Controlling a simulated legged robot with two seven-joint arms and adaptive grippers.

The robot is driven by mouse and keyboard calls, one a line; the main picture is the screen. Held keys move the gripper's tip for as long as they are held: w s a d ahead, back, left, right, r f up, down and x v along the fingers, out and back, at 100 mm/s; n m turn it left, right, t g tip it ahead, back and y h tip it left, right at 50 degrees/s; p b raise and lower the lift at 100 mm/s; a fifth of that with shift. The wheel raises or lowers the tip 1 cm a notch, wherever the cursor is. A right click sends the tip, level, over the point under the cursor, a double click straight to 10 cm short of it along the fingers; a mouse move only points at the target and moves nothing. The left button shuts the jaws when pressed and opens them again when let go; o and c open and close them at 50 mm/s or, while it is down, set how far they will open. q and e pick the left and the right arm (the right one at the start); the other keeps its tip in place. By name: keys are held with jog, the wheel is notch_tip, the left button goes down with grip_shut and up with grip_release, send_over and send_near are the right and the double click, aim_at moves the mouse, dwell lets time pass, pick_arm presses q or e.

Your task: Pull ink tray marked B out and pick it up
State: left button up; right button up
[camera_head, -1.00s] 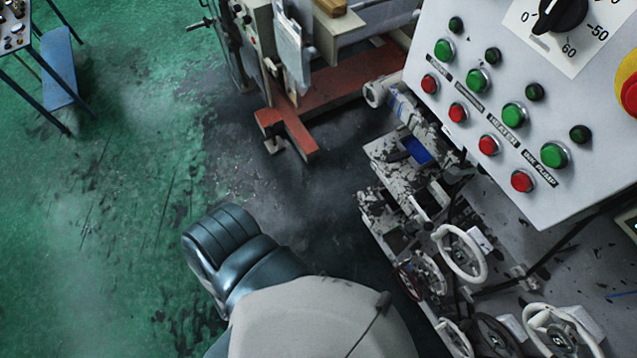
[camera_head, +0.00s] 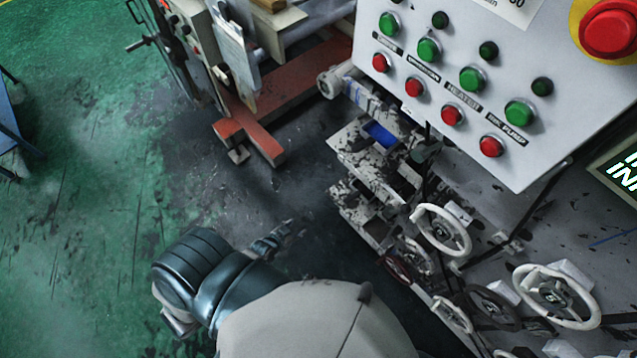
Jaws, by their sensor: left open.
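Ink-spattered grey trays stick out in a stack from the left side of the machine. The upper tray (camera_head: 352,139) holds blue ink (camera_head: 381,134), and a lower tray (camera_head: 347,205) sits below it. I cannot read a B on any of them. My left gripper (camera_head: 283,232) shows small and dark past my bulky arm, left of the trays and apart from them. It is open, with nothing seen in it. My right gripper is not in view.
A grey control panel (camera_head: 450,60) with green and red buttons overhangs the trays on the right. White handwheels (camera_head: 440,230) stand below it. A red-brown machine base (camera_head: 285,95) is at the top. The green floor (camera_head: 80,220) on the left is clear.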

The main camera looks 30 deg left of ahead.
aim_at(359, 148)
pick_arm(q)
jog(key=shift+w+d+r+m+t+h+b, duration=0.4)
jog(key=shift+w+d+r+t+h, duration=0.7)
jog(key=shift+r, duration=4.35)
jog(key=shift+w+d+r+m+t+h+b, duration=0.25)
jog(key=shift+w+d+r+t+h+b, duration=0.8)
jog(key=shift+r, duration=4.45)
jog(key=shift+w+d+r+m+t+h+p, duration=0.3)
jog(key=shift+w+d+r+t, duration=0.85)
jog(key=shift+r, duration=4.3)
jog(key=shift+t, duration=0.3)
jog(key=x, duration=0.5)
jog(key=p+x, duration=0.1)
jog(key=x, duration=0.5)
jog(key=a+x, duration=0.1)
jog(key=x, duration=0.5)
jog(key=shift+w+a+f+p, duration=0.1)
jog(key=shift+w+p, duration=0.15)
jog(key=shift+p, duration=0.15)
jog(key=shift+w, duration=0.45)
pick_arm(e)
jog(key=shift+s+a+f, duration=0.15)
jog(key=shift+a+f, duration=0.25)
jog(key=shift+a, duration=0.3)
